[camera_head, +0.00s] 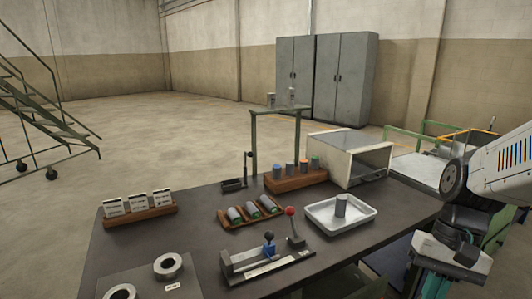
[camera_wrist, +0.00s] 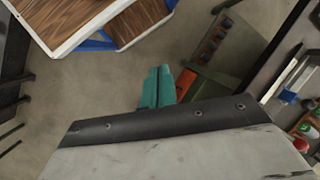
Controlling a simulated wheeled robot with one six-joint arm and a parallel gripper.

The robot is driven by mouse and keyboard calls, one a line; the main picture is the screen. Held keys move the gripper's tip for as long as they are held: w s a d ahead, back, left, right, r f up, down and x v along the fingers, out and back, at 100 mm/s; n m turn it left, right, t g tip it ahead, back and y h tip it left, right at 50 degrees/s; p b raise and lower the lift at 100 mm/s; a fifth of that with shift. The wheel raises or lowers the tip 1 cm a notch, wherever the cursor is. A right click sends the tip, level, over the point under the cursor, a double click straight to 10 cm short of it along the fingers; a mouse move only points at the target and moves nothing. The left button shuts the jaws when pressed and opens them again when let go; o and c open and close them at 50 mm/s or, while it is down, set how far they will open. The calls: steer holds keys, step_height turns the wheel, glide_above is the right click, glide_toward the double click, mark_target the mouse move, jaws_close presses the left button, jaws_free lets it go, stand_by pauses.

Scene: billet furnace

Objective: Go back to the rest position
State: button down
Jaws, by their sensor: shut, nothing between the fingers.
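My gripper (camera_head: 436,276) hangs at the lower right of the head view, beyond the right edge of the dark table, its lower end cut off by the frame. Its teal fingers (camera_wrist: 159,86) show in the wrist view, together, with nothing between them. A white tray (camera_head: 318,228) on the table holds an upright grey cylinder (camera_head: 341,206). The box-shaped furnace (camera_head: 338,160) stands at the table's back right with its front open. My gripper is apart from all of these.
The table (camera_head: 195,235) carries a wooden rack (camera_head: 289,181) of upright coloured-top cylinders, a holder (camera_head: 233,223) of lying cylinders, a card rack (camera_head: 139,217), two rings and a fixture (camera_head: 262,262) with a red-knobbed lever (camera_head: 292,226). Grey cabinets (camera_head: 343,75) stand behind. Open floor lies at left.

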steer(key=s+a+r+n+t+h, duration=0.2)
steer(key=s+r+n+t, duration=0.1)
steer(key=s+r, duration=0.4)
steer(key=shift+s+r+n+t+h, duration=0.4)
steer(key=shift+r+t, duration=0.1)
steer(key=shift+t, duration=0.1)
stand_by(0.4)
